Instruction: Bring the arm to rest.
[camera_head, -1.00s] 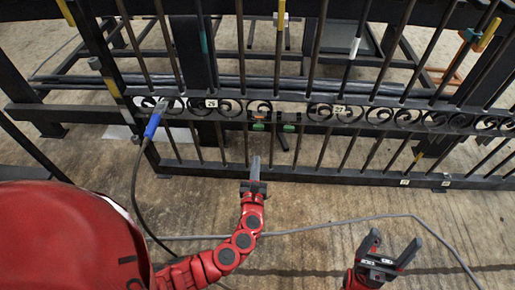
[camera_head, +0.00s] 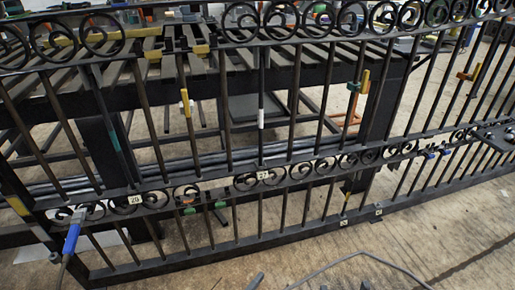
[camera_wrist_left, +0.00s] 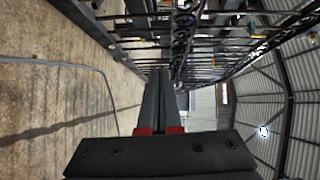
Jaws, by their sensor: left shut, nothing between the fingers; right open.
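My left gripper (camera_wrist_left: 160,78) is shut and empty in the left wrist view, its two dark fingers together above red finger bases. In the head view only the dark tip of my left gripper (camera_head: 257,281) shows at the bottom edge, in front of the gate. The black scroll gate (camera_head: 240,180) stretches across the head view, with a band of scrolls between upright bars. In the wrist view the gate (camera_wrist_left: 125,35) runs past the far side of the fingers. My right gripper is outside both current views.
A blue-handled tool (camera_head: 72,238) with a cable is at the gate's lower left. Blue clamps (camera_head: 432,154) sit on the rail at right. A slatted bench (camera_head: 290,70) stands behind the gate. A grey cable (camera_wrist_left: 98,72) lies on the open concrete floor.

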